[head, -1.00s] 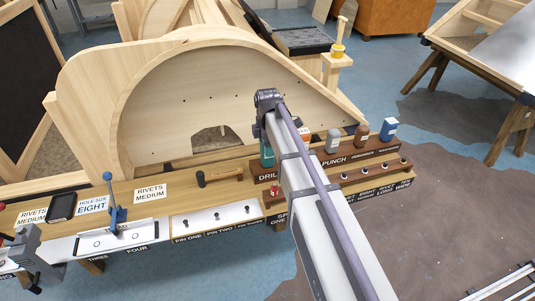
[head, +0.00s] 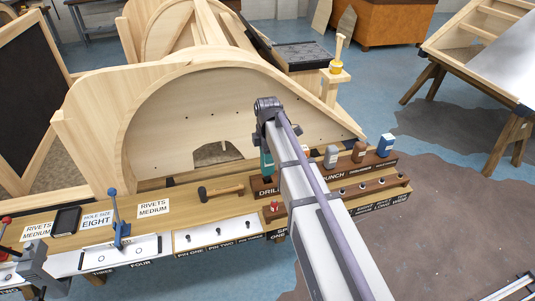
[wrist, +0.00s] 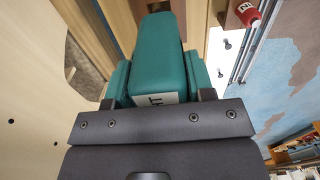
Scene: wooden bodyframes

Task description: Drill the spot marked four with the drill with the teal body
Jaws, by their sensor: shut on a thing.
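The drill with the teal body (wrist: 160,55) fills the upper middle of the wrist view, with a white label partly hidden. My gripper (wrist: 160,97) is shut on it. In the head view, a strip of the teal drill (head: 266,161) shows beside my arm, near the rack marked DRILL. I cannot tell whether it touches the rack. The label FOUR (head: 140,266) is on the bench's front edge at the left, below a white plate (head: 120,256) with round marks and a blue-handled clamp (head: 118,232). My gripper is well right of that plate.
A hammer (head: 221,191) lies between the plate and my arm. A white panel (head: 217,235) with several pins stands at the front. Grey, brown and blue tools (head: 358,152) stand in the rack at right. A large wooden frame (head: 200,120) rises behind the bench.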

